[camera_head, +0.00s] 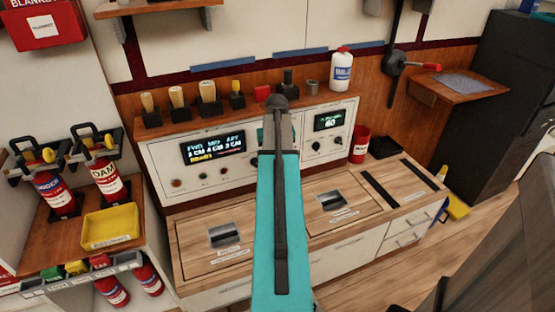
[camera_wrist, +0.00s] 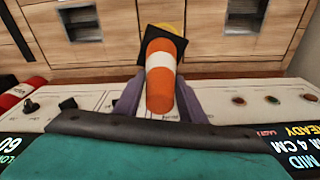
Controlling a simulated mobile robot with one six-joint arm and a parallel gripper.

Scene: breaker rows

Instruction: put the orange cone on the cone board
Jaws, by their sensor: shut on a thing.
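The orange cone (camera_wrist: 161,80) shows in the wrist view, with a white band and a dark square base at its far end. My gripper (camera_wrist: 158,104) is shut on it, with a grey-purple finger on each side of the cone body. A bit of yellow shows just past the cone's base; I cannot tell what it is. In the head view my arm covers the gripper and the cone. I cannot make out the cone board in either view.
A wooden counter (camera_head: 285,258) with two recessed handles lies below the display panel (camera_head: 213,147). Wooden-handled stands and a white bottle (camera_head: 341,70) line the ledge above. A red can (camera_head: 359,145) stands right of the panel. A yellow tray (camera_head: 110,226) and extinguishers are at left.

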